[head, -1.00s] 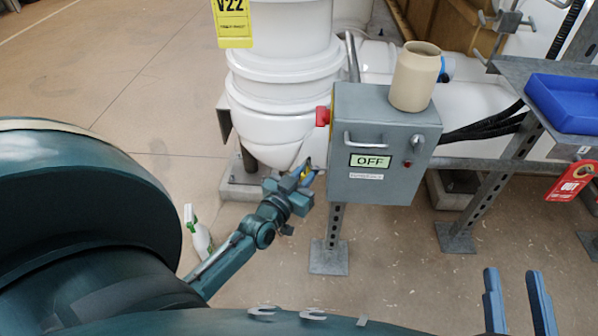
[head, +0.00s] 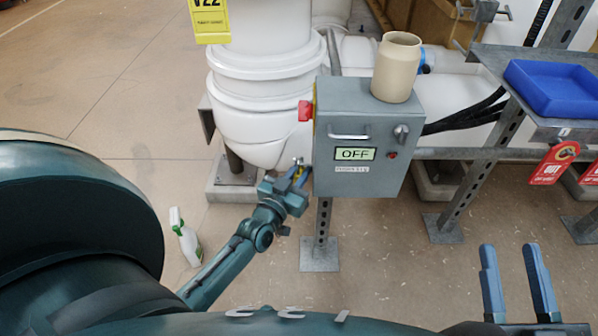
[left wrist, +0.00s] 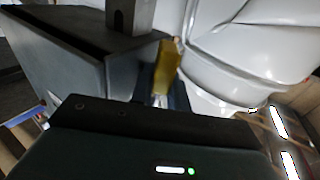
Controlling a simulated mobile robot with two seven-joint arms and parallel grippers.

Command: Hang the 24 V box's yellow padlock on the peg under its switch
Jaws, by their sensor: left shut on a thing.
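The grey switch box (head: 362,125) stands on a post, with an OFF sign and a label too small to read. A red switch (head: 305,111) sits on its left side. My left gripper (head: 298,174) is beside the box's lower left edge, below the red switch, shut on the yellow padlock. In the left wrist view the padlock (left wrist: 167,60) sticks out past the fingers, its silver part near them. The grey box (left wrist: 55,55) is close on the left there. I cannot make out the peg. My right gripper (head: 515,275) is open and empty at lower right.
A beige cup (head: 397,68) stands on the box. White pipework (head: 262,90) is close behind my left gripper. A blue tray (head: 555,88) and a red tag (head: 555,162) are at right. Open floor lies at left.

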